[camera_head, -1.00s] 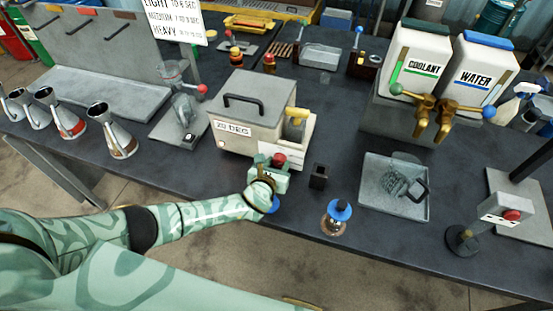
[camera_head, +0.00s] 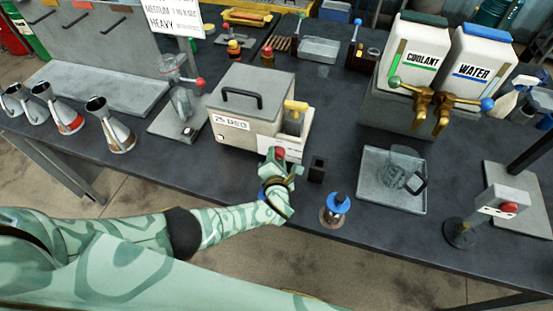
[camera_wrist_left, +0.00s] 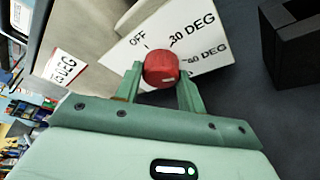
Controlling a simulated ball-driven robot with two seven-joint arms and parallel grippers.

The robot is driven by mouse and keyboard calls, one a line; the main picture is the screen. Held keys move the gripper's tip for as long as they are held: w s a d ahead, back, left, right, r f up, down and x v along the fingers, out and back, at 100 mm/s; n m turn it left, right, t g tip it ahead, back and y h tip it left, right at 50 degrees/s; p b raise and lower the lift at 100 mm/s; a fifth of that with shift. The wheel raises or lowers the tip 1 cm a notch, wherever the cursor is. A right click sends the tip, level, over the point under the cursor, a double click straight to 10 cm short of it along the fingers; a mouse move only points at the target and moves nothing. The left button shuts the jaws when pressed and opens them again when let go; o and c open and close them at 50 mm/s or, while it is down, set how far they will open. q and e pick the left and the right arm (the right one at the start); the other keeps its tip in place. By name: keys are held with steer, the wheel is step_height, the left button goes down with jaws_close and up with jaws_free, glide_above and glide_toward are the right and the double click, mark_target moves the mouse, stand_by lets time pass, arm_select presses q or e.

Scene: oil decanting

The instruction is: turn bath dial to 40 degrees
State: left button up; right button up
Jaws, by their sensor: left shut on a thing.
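The bath (camera_head: 245,110) is a grey box with a lid and black handle on the dark bench; its front label reads about 25 DEG. Its red dial (camera_head: 279,152) is on the front panel, low and to the right. In the left wrist view the dial (camera_wrist_left: 161,66) sits on a white plate (camera_wrist_left: 120,50) marked OFF, 30 DEG and 40 DEG. A small pale mark shows on the dial's lower right, but its exact setting is unclear. My left gripper (camera_wrist_left: 160,82) is shut on the dial, with a green finger on each side. My right gripper is out of view.
A small black holder (camera_head: 317,170) stands just right of the dial; a blue-topped bottle (camera_head: 336,208) is nearer the front edge. A grey tray (camera_head: 375,195) with a clear jug lies right. A stand with a red knob (camera_head: 185,100) is left.

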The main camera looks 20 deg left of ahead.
arm_select(q)
steer(key=shift+f+m+t+y+b, duration=0.1)
steer(key=shift+m+t+y+b, duration=0.25)
steer(key=shift+m, duration=0.55)
steer(key=o, duration=1)
steer(key=p+v, duration=0.1)
steer(key=v, duration=0.1)
steer(key=p+v, duration=0.1)
steer(key=v, duration=0.2)
steer(key=shift+s+d+r+p, duration=0.15)
steer(key=shift+s+r+p, duration=0.05)
steer(key=shift+r+p, duration=0.1)
steer(key=p+v, duration=0.1)
steer(key=v, duration=0.9)
steer(key=shift+s+d+f, duration=0.1)
steer(key=shift+s+d, duration=0.1)
steer(key=shift+s, duration=0.2)
